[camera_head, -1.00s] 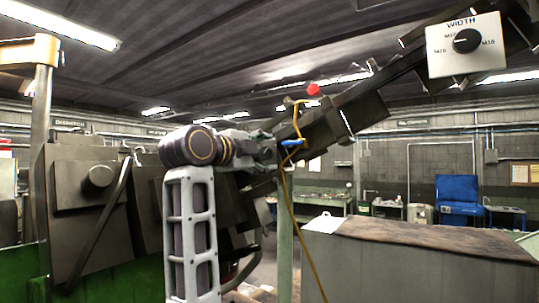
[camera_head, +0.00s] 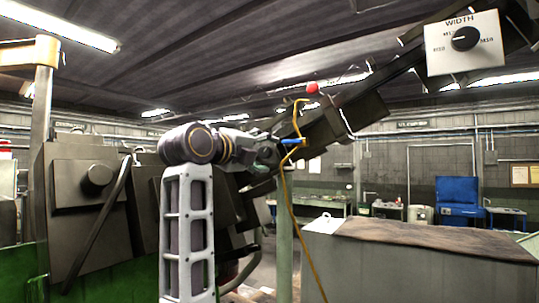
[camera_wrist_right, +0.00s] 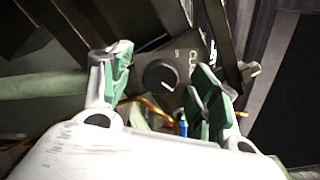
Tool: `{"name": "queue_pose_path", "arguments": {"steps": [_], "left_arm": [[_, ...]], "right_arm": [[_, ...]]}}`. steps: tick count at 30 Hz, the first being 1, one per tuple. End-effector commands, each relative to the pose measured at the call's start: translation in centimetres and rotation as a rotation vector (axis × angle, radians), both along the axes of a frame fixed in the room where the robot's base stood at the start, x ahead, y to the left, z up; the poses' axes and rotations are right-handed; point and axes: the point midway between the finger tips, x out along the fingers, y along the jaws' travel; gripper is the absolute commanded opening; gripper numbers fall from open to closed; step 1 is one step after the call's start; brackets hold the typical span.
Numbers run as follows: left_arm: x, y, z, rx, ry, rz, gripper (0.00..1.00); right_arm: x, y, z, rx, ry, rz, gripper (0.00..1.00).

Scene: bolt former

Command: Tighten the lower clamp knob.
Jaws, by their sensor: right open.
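A round black knob (camera_wrist_right: 160,74) with a white pointer line sits on a dark panel with white lettering, partly readable as "CLA", in the right wrist view. My right gripper (camera_wrist_right: 160,88) is open. One green-padded finger is to the left of the knob and the other to its right. The knob shows in the gap between them; I see no contact, and the depth is hard to judge. In the head view my right gripper (camera_head: 268,152) is at the sloping dark machine arm (camera_head: 355,105), and the knob is hidden there. My left gripper is not in view.
A yellow cable (camera_head: 287,195) and a blue part (camera_head: 290,142) are close beside the right gripper. A red button (camera_head: 312,88) is above. A "WIDTH" dial (camera_head: 466,39) is at upper right. A grey-green post (camera_head: 285,240) stands below. A bench (camera_head: 420,241) is at right.

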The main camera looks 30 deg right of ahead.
Motion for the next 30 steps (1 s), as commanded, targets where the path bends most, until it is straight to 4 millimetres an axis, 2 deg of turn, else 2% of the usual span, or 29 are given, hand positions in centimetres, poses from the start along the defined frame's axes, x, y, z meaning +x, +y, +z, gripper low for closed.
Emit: {"name": "queue_pose_path", "arguments": {"steps": [9,21,30], "left_arm": [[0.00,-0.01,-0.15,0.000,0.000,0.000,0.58],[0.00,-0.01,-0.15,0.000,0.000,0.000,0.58],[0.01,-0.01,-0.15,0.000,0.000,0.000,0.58]], "right_arm": [[0.02,-0.01,-0.04,0.047,-0.111,0.000,0.61],[0.02,-0.01,-0.01,0.052,-0.127,0.000,0.59],[0.01,-0.03,-0.01,0.052,-0.126,0.000,0.21]]}}
